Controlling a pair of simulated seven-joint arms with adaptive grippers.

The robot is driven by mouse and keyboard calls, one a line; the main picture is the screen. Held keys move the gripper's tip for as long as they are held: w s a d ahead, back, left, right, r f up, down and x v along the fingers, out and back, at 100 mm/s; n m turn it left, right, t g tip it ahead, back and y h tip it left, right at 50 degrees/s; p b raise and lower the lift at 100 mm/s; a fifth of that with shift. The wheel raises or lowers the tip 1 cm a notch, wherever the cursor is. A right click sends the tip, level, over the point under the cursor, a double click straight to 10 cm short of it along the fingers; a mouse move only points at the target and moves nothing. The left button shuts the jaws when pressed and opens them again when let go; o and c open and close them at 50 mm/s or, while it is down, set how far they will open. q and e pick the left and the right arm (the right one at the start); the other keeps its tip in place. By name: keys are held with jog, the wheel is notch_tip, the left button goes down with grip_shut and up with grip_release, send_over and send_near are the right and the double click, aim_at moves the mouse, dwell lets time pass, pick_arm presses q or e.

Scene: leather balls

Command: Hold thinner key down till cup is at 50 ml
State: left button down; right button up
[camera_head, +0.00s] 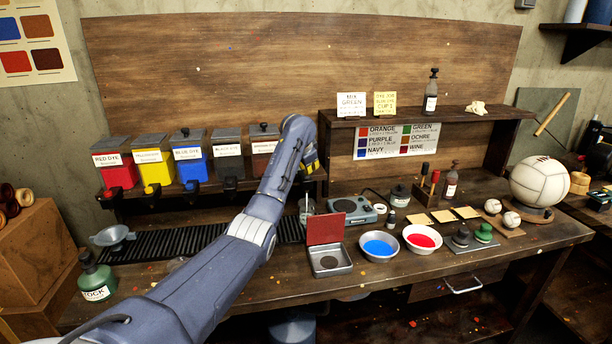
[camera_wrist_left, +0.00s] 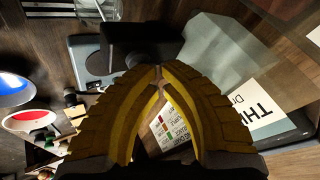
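My left gripper (camera_head: 308,160) reaches the shelf of dye dispensers at the right end of their row. In the left wrist view its yellow fingers (camera_wrist_left: 158,78) meet at the tips, with nothing seen between them. A pale, clear container with a label starting "THI" (camera_wrist_left: 262,108), the thinner dispenser, is beside the fingers. A dark block (camera_wrist_left: 150,42), seemingly its key, lies just past the fingertips; I cannot tell whether they touch. A small clear cup (camera_head: 306,207) stands below the gripper; its fill level is too small to read. My right gripper is not in view.
Red (camera_head: 117,172), yellow (camera_head: 153,170) and blue (camera_head: 190,167) dye dispensers stand left of the arm. A grey scale (camera_head: 350,208), a blue-filled bowl (camera_head: 380,246) and a red-filled bowl (camera_head: 422,238) are right of the cup. A tin with a raised red lid (camera_head: 325,230) is close to the forearm.

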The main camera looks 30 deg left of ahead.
pick_arm(q)
jog(key=shift+r, duration=0.95)
jog(key=shift+r, duration=2.5)
